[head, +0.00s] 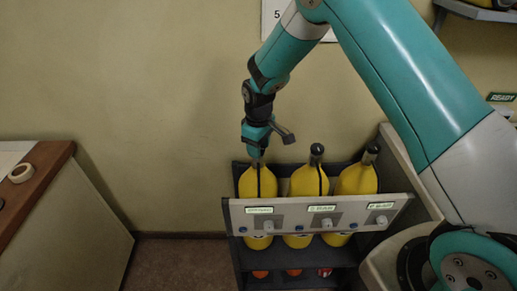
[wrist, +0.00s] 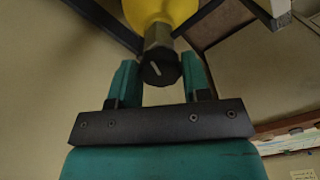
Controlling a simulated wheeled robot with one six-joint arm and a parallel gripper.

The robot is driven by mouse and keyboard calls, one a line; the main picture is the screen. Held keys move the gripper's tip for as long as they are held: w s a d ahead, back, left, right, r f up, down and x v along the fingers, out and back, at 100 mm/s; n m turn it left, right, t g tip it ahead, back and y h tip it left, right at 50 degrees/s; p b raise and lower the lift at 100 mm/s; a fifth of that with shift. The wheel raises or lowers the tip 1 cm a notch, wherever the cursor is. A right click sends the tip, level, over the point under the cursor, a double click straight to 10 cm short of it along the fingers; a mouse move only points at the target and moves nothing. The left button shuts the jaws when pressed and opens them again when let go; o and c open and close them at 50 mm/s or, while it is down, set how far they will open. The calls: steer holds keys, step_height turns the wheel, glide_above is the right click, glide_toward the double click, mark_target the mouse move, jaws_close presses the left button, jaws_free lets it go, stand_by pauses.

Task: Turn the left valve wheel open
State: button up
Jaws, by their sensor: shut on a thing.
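Three yellow cylinders stand side by side in a grey rack, and the left one (head: 257,182) is under my gripper (head: 257,153). The left valve wheel (wrist: 160,68) is a dark faceted knob with a pale line on its face, on a metal neck (wrist: 158,36) at the end of the yellow cylinder (wrist: 160,10). The line runs at a slant in the wrist view. My gripper's two teal fingers (wrist: 160,80) are shut on this knob, one on each side. In the head view the gripper hides the left knob.
The middle valve wheel (head: 317,149) and right valve wheel (head: 372,149) stand close to the right of my gripper. A pale labelled rail (head: 362,213) crosses in front of the cylinders. A desk (head: 55,165) with a tape roll (head: 21,172) is at left. The wall between is bare.

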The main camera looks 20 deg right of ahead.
steer(key=n+b, duration=0.1)
steer(key=n, duration=0.5)
steer(key=shift+w, duration=0.1)
steer(key=shift+r+n, duration=0.1)
steer(key=shift+n, duration=0.2)
stand_by(0.3)
steer(key=o, duration=0.9)
step_height(320, 180, up, 17)
steer(key=b, duration=0.3)
steer(key=shift+r, duration=0.2)
steer(key=s+a+r+m+y, duration=0.1)
steer(key=s+m, duration=0.1)
steer(key=s, duration=0.8)
steer(key=s+a+m+y, duration=0.1)
steer(key=s+a+m, duration=0.1)
steer(key=s, duration=0.8)
steer(key=s+a+r+m+y, duration=0.1)
steer(key=s+m+y, duration=0.1)
steer(key=s, duration=0.9)
steer(key=shift+a+r+m, duration=0.35)
steer(key=shift+m, duration=0.35)
